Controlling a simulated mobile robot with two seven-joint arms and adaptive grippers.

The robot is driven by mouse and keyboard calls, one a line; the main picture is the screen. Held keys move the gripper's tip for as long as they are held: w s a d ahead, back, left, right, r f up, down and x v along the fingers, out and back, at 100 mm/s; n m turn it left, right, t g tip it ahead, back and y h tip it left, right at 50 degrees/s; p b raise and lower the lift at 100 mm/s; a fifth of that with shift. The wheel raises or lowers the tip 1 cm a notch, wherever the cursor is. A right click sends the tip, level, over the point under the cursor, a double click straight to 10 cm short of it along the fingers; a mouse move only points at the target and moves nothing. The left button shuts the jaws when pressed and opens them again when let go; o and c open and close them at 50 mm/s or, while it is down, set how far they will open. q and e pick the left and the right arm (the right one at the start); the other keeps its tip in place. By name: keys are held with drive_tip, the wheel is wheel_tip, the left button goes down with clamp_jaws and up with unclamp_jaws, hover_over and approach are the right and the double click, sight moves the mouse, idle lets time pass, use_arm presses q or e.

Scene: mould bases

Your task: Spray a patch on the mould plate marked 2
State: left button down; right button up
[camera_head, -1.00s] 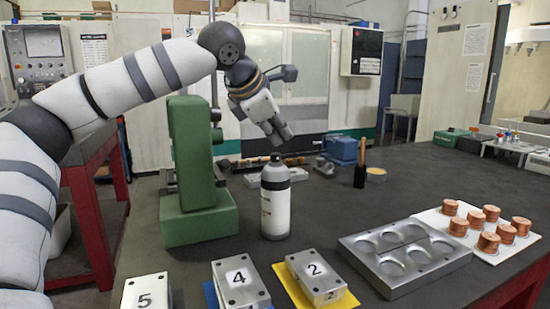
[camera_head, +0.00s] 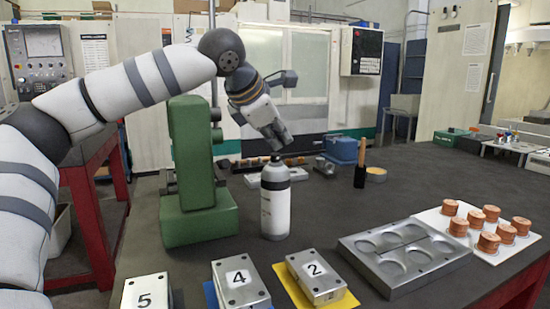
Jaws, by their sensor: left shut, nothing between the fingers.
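The mould plate marked 2 (camera_head: 316,279) is a grey metal block on a yellow sheet (camera_head: 346,301) at the front middle of the table. A white spray can (camera_head: 275,205) with a grey top stands upright behind it. My left gripper (camera_head: 283,146) is shut and empty, pointing down just above the can's top. I cannot tell whether its tips touch the can. My right gripper is not in view.
Plates marked 4 (camera_head: 240,283) and 5 (camera_head: 146,292) lie left of plate 2. A green machine stand (camera_head: 198,215) is left of the can. A grey cavity tray (camera_head: 405,255) and copper coils on a white sheet (camera_head: 488,253) lie right. A brush (camera_head: 360,165) stands behind.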

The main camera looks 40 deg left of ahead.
sight(279, 154)
use_arm(q)
drive_tip(key=shift+f, duration=0.45)
idle(0.6)
drive_tip(key=shift+r, duration=0.85)
wheel_tip(279, 154, up, 6)
drive_tip(key=shift+r, duration=0.1)
idle(1.8)
